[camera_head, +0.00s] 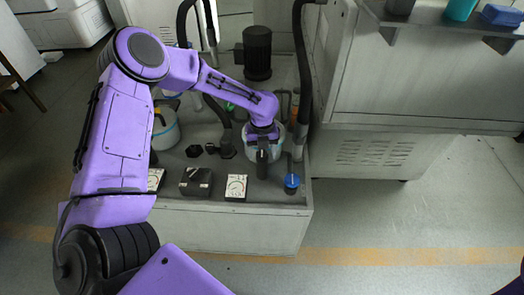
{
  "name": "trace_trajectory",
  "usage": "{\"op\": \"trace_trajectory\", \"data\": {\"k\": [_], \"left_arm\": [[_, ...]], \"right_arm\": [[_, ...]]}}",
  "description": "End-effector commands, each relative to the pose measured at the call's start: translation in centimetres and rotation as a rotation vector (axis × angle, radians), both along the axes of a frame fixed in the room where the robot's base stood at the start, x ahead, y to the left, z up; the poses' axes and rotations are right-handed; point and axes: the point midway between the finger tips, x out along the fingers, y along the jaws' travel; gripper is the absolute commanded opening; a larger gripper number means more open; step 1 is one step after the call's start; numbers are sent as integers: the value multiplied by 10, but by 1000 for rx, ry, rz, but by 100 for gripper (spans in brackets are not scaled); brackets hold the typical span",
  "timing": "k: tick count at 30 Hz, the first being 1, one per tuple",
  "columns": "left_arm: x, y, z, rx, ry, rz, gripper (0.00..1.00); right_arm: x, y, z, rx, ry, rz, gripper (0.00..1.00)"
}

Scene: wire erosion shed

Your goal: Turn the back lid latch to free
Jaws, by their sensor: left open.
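My left arm reaches from the left over the grey machine base (230,225). My left gripper (262,158) points down at a pale round canister (278,143) near the base's right side and hides much of it. The gripper is open; I cannot tell whether it touches anything. A second pale canister (166,136) with a blue band stands at the left, partly behind my arm. I cannot make out the back lid latch; it may be hidden or too small. My right gripper is out of view.
A blue-capped part (291,183), a dial plate (236,187) and a black box (196,182) sit along the front. A black motor (257,53) stands behind, with a dark hose (303,65) beside it. A large grey cabinet (420,85) borders the right. Front floor is clear.

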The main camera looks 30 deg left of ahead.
Motion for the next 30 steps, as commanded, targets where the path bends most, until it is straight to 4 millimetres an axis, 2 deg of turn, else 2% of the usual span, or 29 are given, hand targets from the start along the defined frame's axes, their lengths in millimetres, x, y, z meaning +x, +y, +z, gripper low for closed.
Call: {"op": "trace_trajectory", "data": {"k": [2, 6, 7, 20, 30], "left_arm": [[0, 0, 0, 0, 0, 1, 66], [0, 0, 0, 0, 0, 1, 21], [0, 0, 0, 0, 0, 1, 13], [-1, 1, 3, 1, 2, 77, 14], [-1, 1, 4, 2, 3, 346, 14]], "right_arm": [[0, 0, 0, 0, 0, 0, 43], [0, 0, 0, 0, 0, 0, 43], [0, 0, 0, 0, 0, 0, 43], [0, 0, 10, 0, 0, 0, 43], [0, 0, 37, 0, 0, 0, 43]]}}
